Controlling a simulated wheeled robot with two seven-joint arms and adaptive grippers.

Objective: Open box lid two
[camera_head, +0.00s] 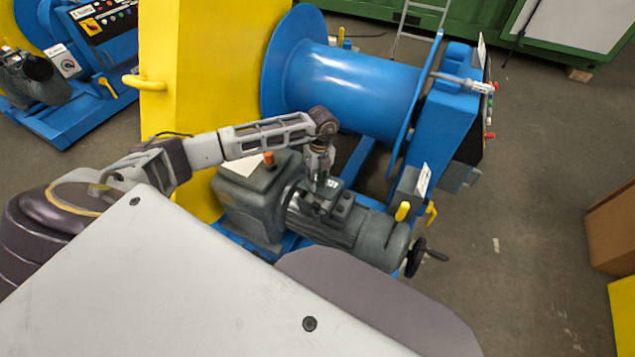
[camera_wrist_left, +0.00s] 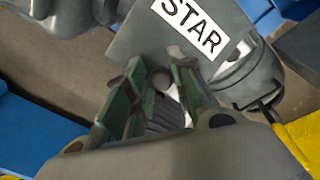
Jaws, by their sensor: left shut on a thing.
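My left gripper (camera_head: 320,183) reaches down onto the small dark terminal box (camera_head: 342,207) on top of the grey-green motor. In the left wrist view, the gripper's green-padded fingers (camera_wrist_left: 158,68) meet the near edge of a grey-green lid (camera_wrist_left: 140,35) with a white label reading "STAR". The gripper is shut on the lid at that edge. The lid looks tilted from the box, with a pale gap at its right, but its exact angle is hard to tell. The fingers hide part of the edge. My right gripper is not in view.
A blue drum (camera_head: 350,85) stands behind the motor, and a yellow panel (camera_head: 210,80) rises at the left. Clear floor (camera_head: 520,200) lies further right, before a brown box (camera_head: 612,230).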

